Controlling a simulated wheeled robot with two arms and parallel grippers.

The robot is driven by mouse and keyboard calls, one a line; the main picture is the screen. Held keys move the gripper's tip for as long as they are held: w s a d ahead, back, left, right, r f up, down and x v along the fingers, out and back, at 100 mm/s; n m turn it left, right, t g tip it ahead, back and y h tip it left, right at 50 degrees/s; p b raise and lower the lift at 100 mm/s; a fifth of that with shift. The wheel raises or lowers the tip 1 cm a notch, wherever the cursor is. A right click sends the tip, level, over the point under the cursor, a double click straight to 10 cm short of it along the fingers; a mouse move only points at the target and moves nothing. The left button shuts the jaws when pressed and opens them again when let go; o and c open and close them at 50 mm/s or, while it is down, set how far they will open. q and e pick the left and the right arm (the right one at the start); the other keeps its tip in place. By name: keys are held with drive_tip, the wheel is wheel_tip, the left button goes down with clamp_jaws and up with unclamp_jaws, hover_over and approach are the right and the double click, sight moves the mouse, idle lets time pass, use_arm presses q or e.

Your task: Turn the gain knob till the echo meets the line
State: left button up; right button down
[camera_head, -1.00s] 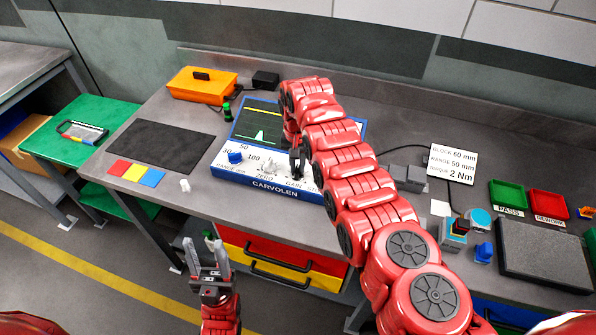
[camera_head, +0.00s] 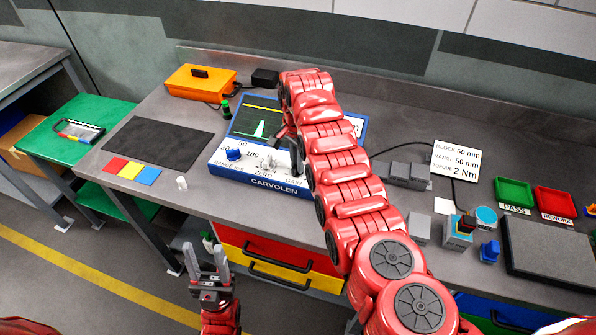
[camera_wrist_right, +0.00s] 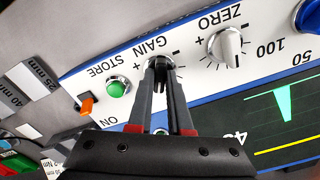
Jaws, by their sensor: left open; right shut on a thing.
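The blue-and-white CARVOLEN unit (camera_head: 225,172) sits on the bench. Its screen (camera_head: 240,120) shows a green echo peak (camera_head: 260,129) and a yellow line (camera_head: 263,107). In the wrist view the echo (camera_wrist_right: 284,102) stops short of the yellow line (camera_wrist_right: 290,145), with a clear gap. My right gripper (camera_wrist_right: 162,72) is shut on the gain knob (camera_wrist_right: 160,63), beside the GAIN label; the fingers hide part of the knob. In the head view my right arm covers the screen's right part. My left gripper (camera_head: 208,248) is open and empty, in front of the bench.
The zero knob (camera_wrist_right: 226,45) and green STORE button (camera_wrist_right: 118,87) flank the gain knob. An orange switch (camera_wrist_right: 87,105) is further left. An orange case (camera_head: 200,83) stands behind; a dark mat (camera_head: 158,143) lies left. Green (camera_head: 514,192) and red (camera_head: 555,201) trays are right.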

drive_tip(key=shift+m, duration=0.3)
drive_tip(key=shift+f+m+b, duration=0.15)
drive_tip(key=shift+m+b, duration=0.25)
drive_tip(key=shift+b, duration=0.1)
drive_tip(key=shift+m+b, duration=0.65)
drive_tip(key=shift+m, duration=0.25)
drive_tip(key=c, duration=1.2)
unclamp_jaws()
drive_tip(key=o, duration=0.5)
drive_tip(key=shift+w, duration=0.1)
